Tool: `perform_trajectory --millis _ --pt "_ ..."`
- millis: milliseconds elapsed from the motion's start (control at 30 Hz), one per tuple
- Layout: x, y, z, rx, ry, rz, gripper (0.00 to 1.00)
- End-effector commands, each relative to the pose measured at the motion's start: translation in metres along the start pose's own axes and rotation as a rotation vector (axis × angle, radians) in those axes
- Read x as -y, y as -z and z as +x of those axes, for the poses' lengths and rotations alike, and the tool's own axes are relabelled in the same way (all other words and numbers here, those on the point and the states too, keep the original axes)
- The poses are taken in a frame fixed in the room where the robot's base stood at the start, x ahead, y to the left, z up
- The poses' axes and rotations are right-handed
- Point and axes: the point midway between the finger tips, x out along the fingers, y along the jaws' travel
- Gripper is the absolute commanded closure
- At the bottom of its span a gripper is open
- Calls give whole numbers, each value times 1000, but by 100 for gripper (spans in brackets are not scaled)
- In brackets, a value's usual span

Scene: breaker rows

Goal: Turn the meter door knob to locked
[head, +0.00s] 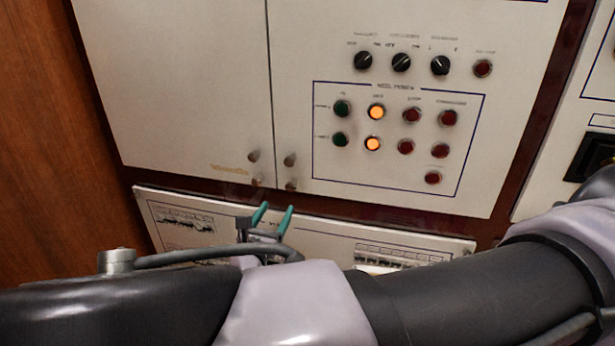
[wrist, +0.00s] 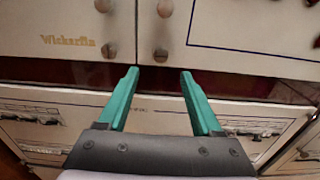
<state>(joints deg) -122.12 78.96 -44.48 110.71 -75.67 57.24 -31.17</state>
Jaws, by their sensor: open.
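Small round knobs sit in pairs along the seam between two pale cabinet doors. No label shows which is the meter door knob.
The right door bears black rotary switches (head: 401,62) and a framed block of lamps and buttons (head: 376,112). A lower panel (head: 340,236) with breaker rows lies under the doors, behind my gripper. A wooden wall (head: 45,120) stands at the left.

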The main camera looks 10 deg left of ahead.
Motion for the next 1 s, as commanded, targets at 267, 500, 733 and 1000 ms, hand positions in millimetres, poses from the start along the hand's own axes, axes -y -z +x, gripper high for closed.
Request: perform_trajectory --millis 267,500,733,1000 --pt "2 0 54 0 6 1 34" --pt "2 0 87 -1 5 2 34" --pt "2 1 95 -3 5 3 34" --pt "2 0 95 -3 5 3 68"
